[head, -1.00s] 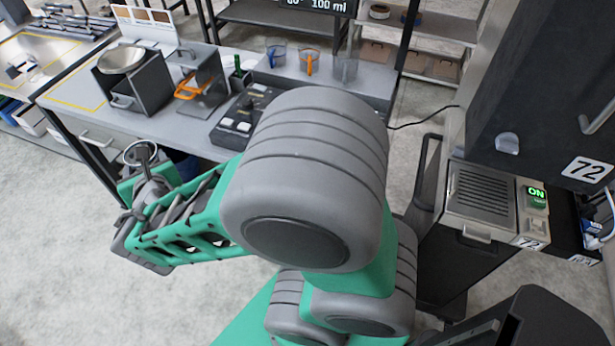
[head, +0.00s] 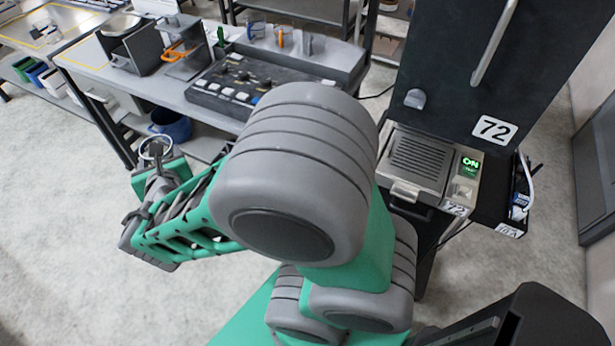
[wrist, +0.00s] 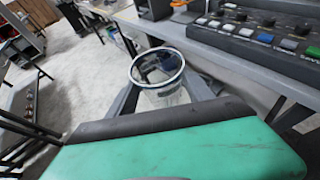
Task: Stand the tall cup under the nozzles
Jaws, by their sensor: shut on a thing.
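The clear tall cup (wrist: 157,70) is between the two fingers of my gripper (wrist: 162,98) in the wrist view, with its round rim facing the camera. In the head view the cup's rim (head: 156,147) shows at the left, above my gripper (head: 158,172), over open floor. My gripper is shut on the cup; its lower part is largely hidden. A dark dispenser (head: 455,70) marked 72 stands at the right, well apart from the cup. A grey knob-like part (head: 415,98), possibly a nozzle, sits above its slotted tray (head: 418,160). A green ON display (head: 470,162) is lit beside the tray.
A grey workbench (head: 180,92) runs along the back left, with a button panel (head: 240,85) and an orange-handled device (head: 182,58). Several measuring cups stand behind the panel. A blue bucket (head: 170,125) sits below the bench. Floor is clear at the lower left.

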